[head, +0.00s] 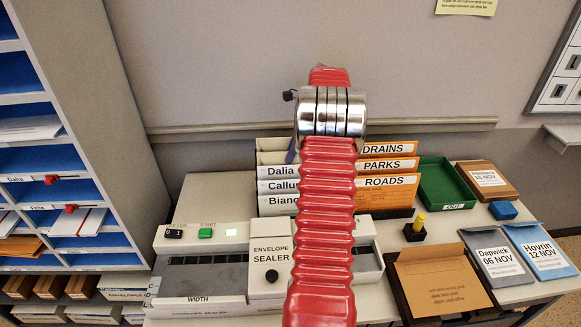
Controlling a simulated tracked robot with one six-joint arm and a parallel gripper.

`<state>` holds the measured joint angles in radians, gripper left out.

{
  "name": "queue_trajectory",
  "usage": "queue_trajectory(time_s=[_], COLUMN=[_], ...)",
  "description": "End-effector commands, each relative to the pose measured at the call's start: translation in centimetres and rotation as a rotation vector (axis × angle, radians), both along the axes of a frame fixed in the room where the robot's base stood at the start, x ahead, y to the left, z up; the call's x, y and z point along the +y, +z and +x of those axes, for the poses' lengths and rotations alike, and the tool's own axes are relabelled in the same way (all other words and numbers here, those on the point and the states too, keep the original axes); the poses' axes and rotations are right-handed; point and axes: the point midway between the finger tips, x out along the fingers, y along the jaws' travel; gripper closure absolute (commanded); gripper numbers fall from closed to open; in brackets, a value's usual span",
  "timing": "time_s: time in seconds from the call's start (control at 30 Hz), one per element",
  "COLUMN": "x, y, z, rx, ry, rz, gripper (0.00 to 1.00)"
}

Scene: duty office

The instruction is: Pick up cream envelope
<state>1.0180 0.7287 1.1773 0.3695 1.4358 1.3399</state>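No envelope that I can surely call cream shows in the head view. A tan-brown envelope (440,283) with handwritten lines and its flap open lies in a dark tray (397,300) at the front right of the table. Pale envelopes lie in the pigeonholes at the left, one on an upper shelf (30,128) and one with a red clip lower down (80,222). My red arm with its silver joint rises through the middle of the view. My gripper itself does not show. The arm hides part of the table's middle.
An envelope sealer (271,258) stands at the front of the table (196,200). Behind are labelled file dividers (385,190) and a green tray (437,183). Grey and blue pouches (500,262) (541,250), a blue block (503,210) and a yellow-handled stamp (416,228) are at right.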

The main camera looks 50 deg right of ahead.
Motion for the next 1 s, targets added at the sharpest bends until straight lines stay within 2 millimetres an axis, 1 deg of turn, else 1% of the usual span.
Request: queue_trajectory(time_s=[0.1, 0.6, 0.8, 1.0], x=[0.22, 0.19, 0.19, 0.18], y=[-0.50, -0.49, -0.48, -0.48], z=[0.09, 0.09, 0.09, 0.10], rx=[0.001, 0.000, 0.000, 0.000], ry=[0.000, -0.001, -0.001, -0.001], rz=[0.001, 0.000, 0.000, 0.000], gripper=[0.88, 0.88, 1.00, 1.00])
